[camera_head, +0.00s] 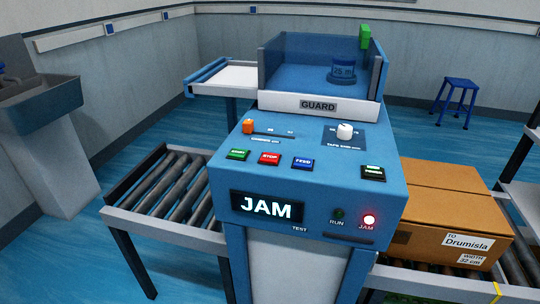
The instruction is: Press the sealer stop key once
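The sealer (300,190) is a blue machine in the middle of the head view. Its red STOP key (269,158) sits on the sloped top panel, between the green key (237,154) on its left and the blue FEED key (303,163) on its right. The display (267,207) on the front reads JAM. The red JAM lamp (369,220) is lit and the RUN lamp (338,214) is dark. Neither of my grippers shows in this view.
An orange slider (248,127), a white knob (345,131) and a dark switch (373,173) share the panel. A GUARD enclosure (318,105) stands behind it. A cardboard box (450,205) sits at right; a roller conveyor (165,190) stands at left. The space above the keys is clear.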

